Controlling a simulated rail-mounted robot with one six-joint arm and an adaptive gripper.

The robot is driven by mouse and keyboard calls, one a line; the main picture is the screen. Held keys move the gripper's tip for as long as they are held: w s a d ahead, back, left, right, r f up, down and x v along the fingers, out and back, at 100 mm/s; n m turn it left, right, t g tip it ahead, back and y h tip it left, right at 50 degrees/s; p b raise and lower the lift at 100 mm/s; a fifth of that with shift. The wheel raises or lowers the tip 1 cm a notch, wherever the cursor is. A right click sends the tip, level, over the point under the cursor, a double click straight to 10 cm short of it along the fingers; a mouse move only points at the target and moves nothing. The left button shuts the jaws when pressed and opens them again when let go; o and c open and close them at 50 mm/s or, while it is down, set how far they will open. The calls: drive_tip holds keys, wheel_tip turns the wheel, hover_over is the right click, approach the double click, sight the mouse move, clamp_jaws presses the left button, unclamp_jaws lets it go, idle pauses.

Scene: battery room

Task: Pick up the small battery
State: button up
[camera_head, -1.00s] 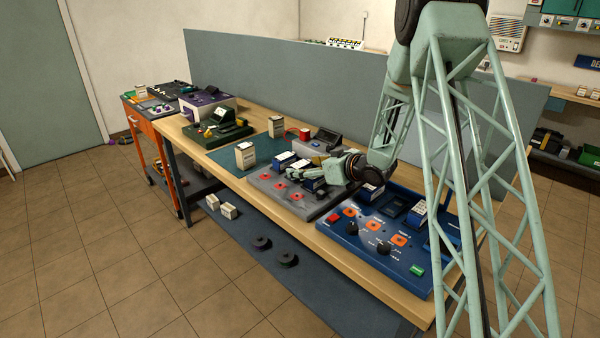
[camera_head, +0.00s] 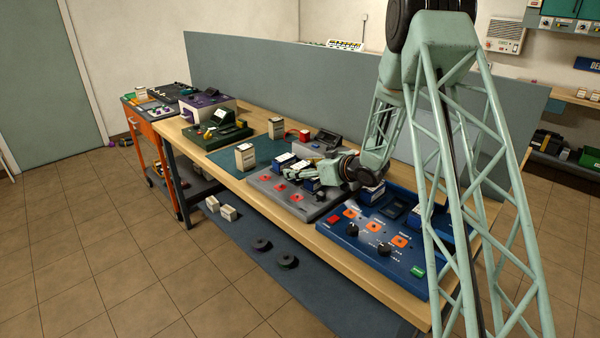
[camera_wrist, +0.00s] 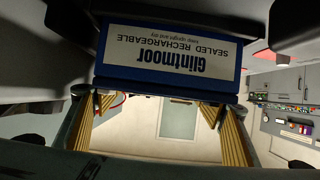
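My gripper (camera_head: 298,177) is low over the grey charger (camera_head: 260,184) on the bench, its fingers pointing left. In the wrist view the two fingers (camera_wrist: 158,122) stand apart, with yellow ribbed inner faces uncovered. A blue battery with a white "Glintmoor" label (camera_wrist: 170,48) is close to the camera, its lettering upside down. Whether the fingers touch it cannot be told. In the head view a small blue battery with a pale top (camera_head: 285,159) sits at the charger's back, and part of another blue one (camera_head: 311,185) shows beside my gripper. Which one fills the wrist view is unclear.
A blue charger panel (camera_head: 330,235) with knobs lies to the right, holding blue batteries. A green device (camera_head: 218,130) is farther left. A grey partition (camera_head: 300,85) runs behind the bench.

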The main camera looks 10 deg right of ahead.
sight(301, 165)
drive_tip(key=c, duration=0.9)
drive_tip(key=shift+r, duration=0.2)
drive_tip(key=shift+r+p, duration=1.3)
drive_tip(key=shift+r, duration=3.55)
drive_tip(key=shift+d, duration=0.1)
